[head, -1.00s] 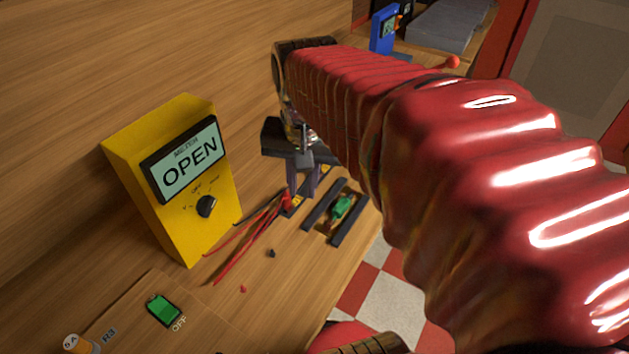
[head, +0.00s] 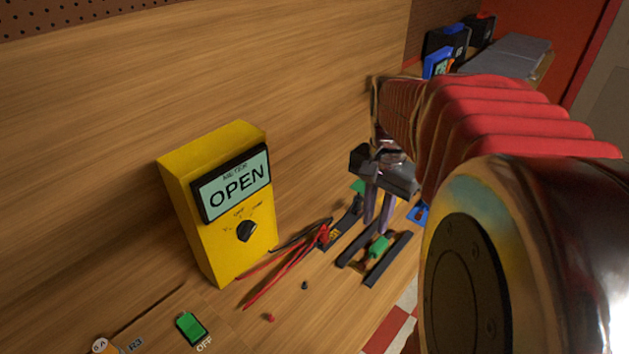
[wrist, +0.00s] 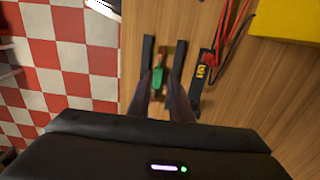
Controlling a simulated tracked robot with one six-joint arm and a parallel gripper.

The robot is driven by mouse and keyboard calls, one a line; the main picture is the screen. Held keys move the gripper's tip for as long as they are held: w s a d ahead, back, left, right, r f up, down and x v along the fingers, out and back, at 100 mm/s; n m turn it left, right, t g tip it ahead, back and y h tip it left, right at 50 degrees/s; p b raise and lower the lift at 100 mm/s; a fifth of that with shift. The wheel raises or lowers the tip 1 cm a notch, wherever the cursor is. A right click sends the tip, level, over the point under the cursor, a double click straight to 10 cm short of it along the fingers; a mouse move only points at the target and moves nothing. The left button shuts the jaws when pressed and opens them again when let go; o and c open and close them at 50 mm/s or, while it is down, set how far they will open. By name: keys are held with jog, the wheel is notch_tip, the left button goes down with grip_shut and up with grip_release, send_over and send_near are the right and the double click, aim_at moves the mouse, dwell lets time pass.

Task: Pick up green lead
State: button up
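A small green piece (head: 378,247), which I take for the green lead, lies between two black bars on the wooden bench. It also shows between the bars in the wrist view (wrist: 158,80). My gripper (head: 377,227) points down with its fingers apart and nothing seen between them. Its tips are just above or beside the green piece; I cannot tell if they touch it. In the wrist view, my gripper (wrist: 161,88) has its fingers on either side of the line to the green piece. Another green bit (head: 358,187) shows behind the gripper.
Red and black leads (head: 290,262) lie left of the bars. A yellow meter reading OPEN (head: 225,205) stands further left. A green switch marked OFF (head: 191,328) is at the front. The bench ends beside the bars, above a checkered floor (wrist: 70,50).

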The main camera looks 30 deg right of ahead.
send_over(367, 258)
notch_tip(367, 258, down, 7)
jog(key=shift+d+r, duration=0.1)
dwell(0.3)
jog(key=shift+f, duration=2.7)
grip_shut()
